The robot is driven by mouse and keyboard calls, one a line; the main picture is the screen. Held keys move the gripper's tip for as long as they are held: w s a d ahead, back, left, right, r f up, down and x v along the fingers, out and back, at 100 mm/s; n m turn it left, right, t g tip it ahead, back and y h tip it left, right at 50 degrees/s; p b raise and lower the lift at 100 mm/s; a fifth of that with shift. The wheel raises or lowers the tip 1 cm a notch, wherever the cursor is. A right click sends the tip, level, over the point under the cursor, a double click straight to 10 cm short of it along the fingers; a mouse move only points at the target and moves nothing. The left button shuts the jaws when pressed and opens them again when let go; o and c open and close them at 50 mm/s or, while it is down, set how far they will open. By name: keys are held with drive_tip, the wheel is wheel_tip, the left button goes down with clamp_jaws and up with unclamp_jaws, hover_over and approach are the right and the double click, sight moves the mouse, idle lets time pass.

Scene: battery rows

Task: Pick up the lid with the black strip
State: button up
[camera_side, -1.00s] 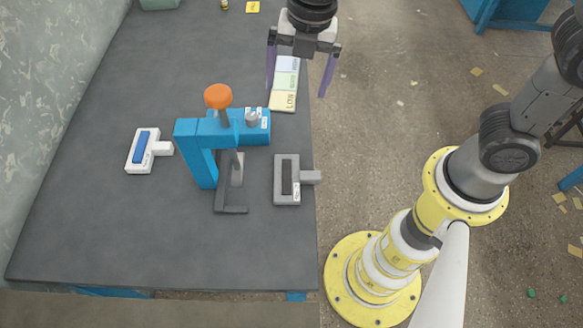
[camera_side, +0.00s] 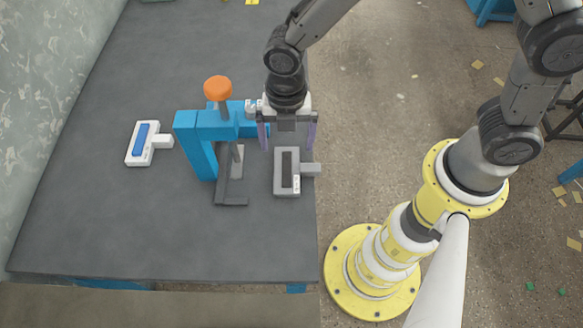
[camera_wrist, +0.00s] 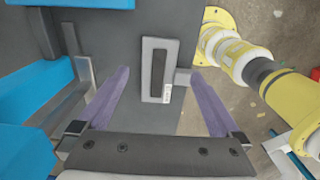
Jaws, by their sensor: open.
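The lid with the black strip (camera_side: 287,185) is a grey rectangular piece with a tab on its right side. It lies flat on the dark table right of the blue press, near the table's right edge. In the wrist view the lid (camera_wrist: 147,71) shows ahead of and between the purple fingers. My gripper (camera_side: 286,147) is open and empty above the far end of the lid. It also shows in the wrist view (camera_wrist: 158,95). Contact with the lid is not visible. A white lid with a blue strip (camera_side: 142,143) lies left of the press.
The blue press (camera_side: 195,140) with an orange knob (camera_side: 217,88) stands close to the left of my gripper. A metal bracket (camera_side: 231,199) is at its foot. The table (camera_side: 130,230) is clear at the front. Its right edge is close to the lid.

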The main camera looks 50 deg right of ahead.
sight(287, 159)
drive_tip(key=shift+f, duration=2.35)
drive_tip(key=c, duration=1.5)
drive_tip(key=shift+o, duration=0.2)
drive_tip(key=shift+r, duration=0.15)
